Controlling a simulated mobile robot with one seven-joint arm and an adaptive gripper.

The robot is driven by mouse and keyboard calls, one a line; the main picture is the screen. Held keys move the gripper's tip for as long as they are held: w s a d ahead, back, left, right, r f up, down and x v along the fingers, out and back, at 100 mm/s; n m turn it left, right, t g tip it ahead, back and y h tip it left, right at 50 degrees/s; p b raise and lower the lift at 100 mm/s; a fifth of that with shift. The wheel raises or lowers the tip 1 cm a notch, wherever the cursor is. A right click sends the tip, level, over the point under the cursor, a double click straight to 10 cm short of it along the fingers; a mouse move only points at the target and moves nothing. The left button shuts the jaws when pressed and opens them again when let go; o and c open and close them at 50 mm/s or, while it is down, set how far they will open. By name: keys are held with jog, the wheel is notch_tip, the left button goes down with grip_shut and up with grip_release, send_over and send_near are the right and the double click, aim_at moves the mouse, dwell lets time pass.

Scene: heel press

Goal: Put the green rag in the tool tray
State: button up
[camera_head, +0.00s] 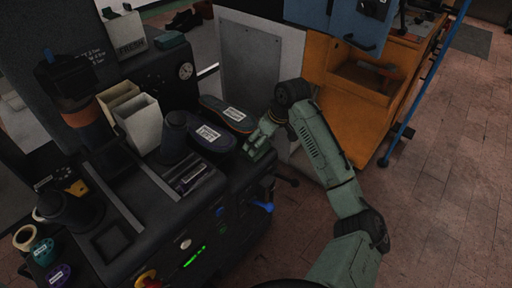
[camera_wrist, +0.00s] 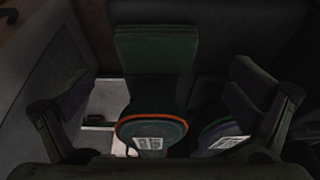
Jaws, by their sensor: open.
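A green rag (camera_wrist: 156,48), a flat folded-looking piece, shows at the top middle of the wrist view, between the two open fingers and apart from them. In the head view my gripper (camera_head: 261,140) is low over the right end of the machine top, beside two labelled shoes. In the wrist view my gripper (camera_wrist: 163,88) is open and empty. A shallow dark tray (camera_head: 190,178) with slots lies on the machine's front top; I cannot tell whether it is the tool tray.
The orange-rimmed shoe (camera_head: 226,113) and the purple-soled shoe (camera_head: 211,137) lie left of my gripper. A dark post (camera_head: 174,132) and pale bins (camera_head: 137,122) stand farther left. An orange cabinet (camera_head: 330,100) stands at the right behind my arm; open floor lies right.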

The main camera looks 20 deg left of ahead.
jog(key=shift+w+a+p+x, duration=0.15)
jog(key=shift+p+x, duration=0.3)
jog(key=shift+x, duration=1.1)
jog(key=shift+w+a+p+x, duration=0.15)
jog(key=shift+p+x, duration=0.3)
jog(key=shift+x, duration=1.05)
jog(key=shift+r, duration=0.1)
jog(key=shift+c, duration=0.4)
jog(key=shift+d, duration=0.1)
jog(key=c, duration=1)
jog(key=shift+r, duration=0.1)
